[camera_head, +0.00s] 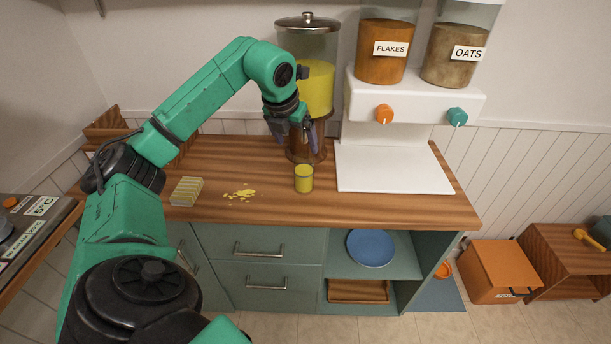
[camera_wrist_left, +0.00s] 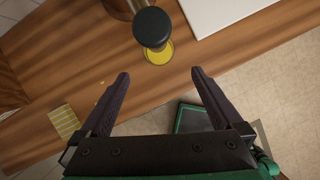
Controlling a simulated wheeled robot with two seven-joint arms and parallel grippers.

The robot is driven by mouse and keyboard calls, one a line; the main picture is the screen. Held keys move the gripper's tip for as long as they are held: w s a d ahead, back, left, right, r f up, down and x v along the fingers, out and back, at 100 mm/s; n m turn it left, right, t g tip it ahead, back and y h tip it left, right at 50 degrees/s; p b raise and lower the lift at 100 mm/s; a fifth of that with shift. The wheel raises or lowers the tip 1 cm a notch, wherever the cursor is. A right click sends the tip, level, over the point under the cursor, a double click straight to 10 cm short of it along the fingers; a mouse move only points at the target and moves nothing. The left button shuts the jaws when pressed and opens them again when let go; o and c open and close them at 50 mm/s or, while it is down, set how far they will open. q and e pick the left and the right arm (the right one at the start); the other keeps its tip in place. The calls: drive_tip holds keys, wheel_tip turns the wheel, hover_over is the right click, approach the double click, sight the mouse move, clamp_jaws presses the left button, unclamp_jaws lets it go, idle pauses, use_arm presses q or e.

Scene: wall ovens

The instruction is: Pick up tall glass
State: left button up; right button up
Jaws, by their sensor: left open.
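A tall glass (camera_head: 304,178) filled with yellow stands upright on the wooden counter, in front of the drink dispenser. In the left wrist view the glass (camera_wrist_left: 160,55) shows past the fingertips, near the top middle, partly hidden by a black round part that looks like the dispenser's tap. My left gripper (camera_head: 298,136) is open and empty, pointing down above the glass in the head view and apart from it. Its open fingers also show in the left wrist view (camera_wrist_left: 160,73), with nothing between them. My right gripper is not in view.
The drink dispenser (camera_head: 316,90) with yellow liquid stands close behind my left gripper. A white cereal dispenser (camera_head: 395,165) stands to the right. Yellow crumbs (camera_head: 240,194) and a striped yellow-grey block (camera_head: 187,191) lie left of the glass. The counter's front edge is close to the glass.

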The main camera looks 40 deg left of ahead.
sight(303, 156)
use_arm(q)
drive_tip(key=p+x, duration=0.1)
drive_tip(key=x, duration=0.3)
drive_tip(key=w+p+x, duration=0.1)
drive_tip(key=x, duration=0.3)
drive_tip(key=shift+a+r, duration=0.15)
drive_tip(key=shift+a, duration=0.05)
drive_tip(key=shift+f, duration=0.3)
drive_tip(key=shift+a, duration=0.1)
drive_tip(key=shift+f, duration=0.1)
drive_tip(key=c, duration=0.5)
drive_tip(key=shift+w, duration=0.1)
drive_tip(key=c, duration=1)
clamp_jaws()
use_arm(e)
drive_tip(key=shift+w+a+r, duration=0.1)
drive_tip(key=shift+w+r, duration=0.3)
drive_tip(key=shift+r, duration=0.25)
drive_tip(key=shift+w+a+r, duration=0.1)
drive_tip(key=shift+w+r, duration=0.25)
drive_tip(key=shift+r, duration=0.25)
